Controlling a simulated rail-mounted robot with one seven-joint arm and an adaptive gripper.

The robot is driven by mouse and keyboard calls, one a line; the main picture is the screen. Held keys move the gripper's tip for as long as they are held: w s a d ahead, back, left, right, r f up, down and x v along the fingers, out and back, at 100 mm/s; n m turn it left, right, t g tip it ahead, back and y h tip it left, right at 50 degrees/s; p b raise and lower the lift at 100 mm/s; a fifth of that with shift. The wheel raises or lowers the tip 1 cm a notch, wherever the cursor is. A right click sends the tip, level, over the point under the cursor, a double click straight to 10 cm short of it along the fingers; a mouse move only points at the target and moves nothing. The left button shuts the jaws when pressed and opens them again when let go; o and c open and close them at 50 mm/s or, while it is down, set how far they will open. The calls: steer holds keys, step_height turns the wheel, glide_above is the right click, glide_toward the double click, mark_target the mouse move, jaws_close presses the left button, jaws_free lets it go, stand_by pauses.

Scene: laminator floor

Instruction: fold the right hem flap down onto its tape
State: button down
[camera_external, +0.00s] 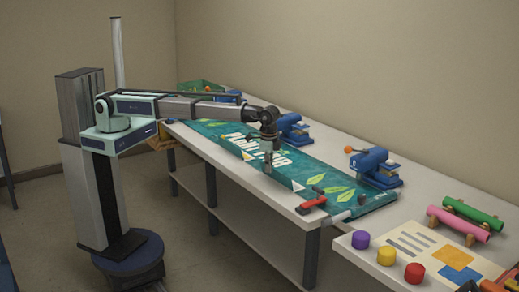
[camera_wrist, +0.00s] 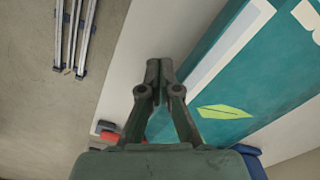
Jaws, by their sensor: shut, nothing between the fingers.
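The teal banner (camera_external: 328,182) with white lettering and green leaf shapes lies along the long table. In the wrist view the banner (camera_wrist: 270,85) fills the right side. A pale strip (camera_wrist: 228,47), which looks like the tape, runs along its near edge, with a narrow teal band (camera_wrist: 204,45) outside it that may be the hem flap. I cannot tell whether that band stands up or lies flat. My gripper (camera_external: 268,172) points down over the banner's near edge. In the wrist view my gripper (camera_wrist: 158,66) is shut and empty, its tips over bare white table beside the teal band.
A red clamp (camera_external: 311,204) sits at the table's near edge, right of my gripper. Blue presses (camera_external: 372,167) stand along the far side. A side table (camera_external: 345,241) holds coloured pots (camera_external: 386,256) and pink and green rolls (camera_external: 472,209). Floor lies beyond the near edge.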

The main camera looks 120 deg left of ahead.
steer(key=shift+f, duration=0.1)
steer(key=shift+f+b, duration=0.3)
steer(key=shift+f, duration=0.6)
steer(key=shift+w+a, duration=0.55)
steer(key=shift+a, duration=0.3)
steer(key=shift+w+a, duration=0.5)
steer(key=shift+a, duration=0.3)
steer(key=shift+w+a, duration=0.55)
steer(key=shift+a, duration=0.3)
steer(key=shift+w+a+f, duration=0.3)
steer(key=shift+a, duration=0.3)
steer(key=shift+w+a+f, duration=0.3)
steer(key=shift+a, duration=0.25)
steer(key=shift+f+b, duration=0.3)
steer(key=shift+f, duration=0.8)
step_height(320, 180, up, 8)
steer(key=p, duration=0.3)
